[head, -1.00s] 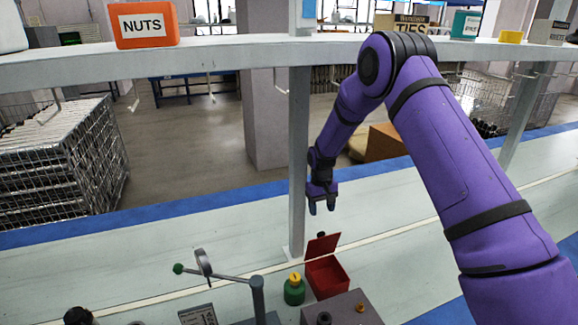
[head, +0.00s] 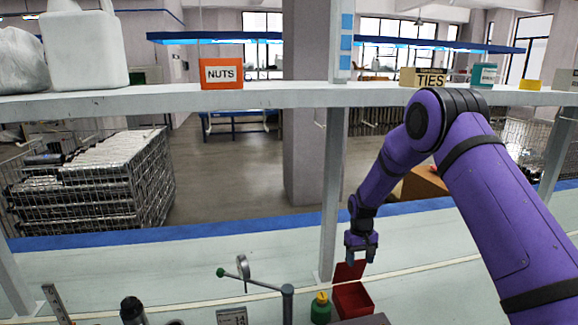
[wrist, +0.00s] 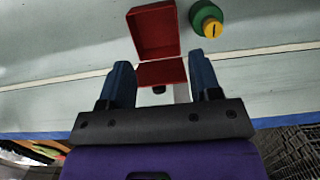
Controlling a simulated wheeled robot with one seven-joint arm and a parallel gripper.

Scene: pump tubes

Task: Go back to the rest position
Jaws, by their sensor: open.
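My gripper (head: 361,257) hangs at the end of my purple arm, above the bench and just above the open red box. In the wrist view its two blue fingers (wrist: 163,84) are spread apart with nothing held between them. The red box (head: 352,300) stands on the bench with its lid raised. It also shows in the wrist view (wrist: 153,32), beyond the fingertips.
A green container with a yellow top (head: 320,310) stands left of the box. A post (head: 331,190) rises close to my gripper's left. The shelf (head: 300,96) above carries an orange NUTS box (head: 221,74) and a TIES box (head: 423,77). A green-knobbed lever (head: 250,281) is further left.

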